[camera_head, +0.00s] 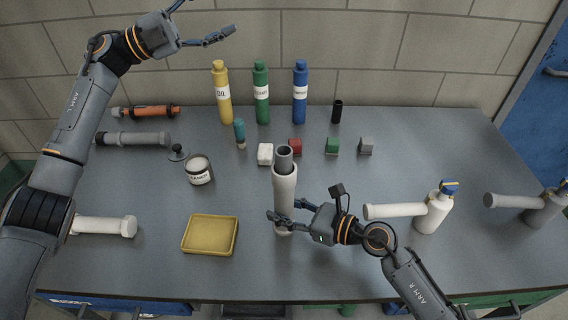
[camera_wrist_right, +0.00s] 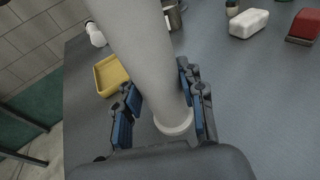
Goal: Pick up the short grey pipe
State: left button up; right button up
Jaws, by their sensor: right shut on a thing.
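A white pipe (camera_head: 284,190) stands upright at the middle of the table. A short grey tube (camera_head: 284,157) sticks out of its open top; its lower part is hidden. My right gripper (camera_head: 287,212) is shut around the lower part of the white pipe. In the right wrist view the white pipe (camera_wrist_right: 145,55) runs between the two fingers, with its flared foot (camera_wrist_right: 174,123) beyond them. Another grey pipe (camera_head: 135,139) lies at the back left, and a grey one (camera_head: 512,201) lies at the right edge. My left gripper (camera_head: 207,20) is open and empty, high at the back wall.
A yellow tray (camera_head: 210,235) and a jar (camera_head: 199,170) stand left of the white pipe. A white block (camera_head: 265,154) and small coloured cubes are behind it. A white bottle (camera_head: 435,210) stands right of my right gripper. Yellow, green and blue bottles line the back.

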pick_arm(q)
jog(key=s+d+m+g+y, duration=0.2)
jog(key=s+d+m+g, duration=0.25)
jog(key=d, duration=0.35)
jog(key=m+y, duration=0.2)
jog(key=y, duration=1.6)
send_over(284, 151)
jog(key=s, duration=0.1)
notch_tip(284, 151, down, 8)
jog(key=shift+y, duration=0.3)
notch_tip(284, 151, down, 7)
jog(key=shift+w+f, duration=0.2)
jog(key=shift+f, duration=0.65)
jog(key=shift+w+f, duration=0.2)
jog(key=shift+f, duration=0.7)
jog(key=shift+w+f, duration=0.2)
jog(key=shift+f, duration=0.65)
jog(key=c, duration=1.1)
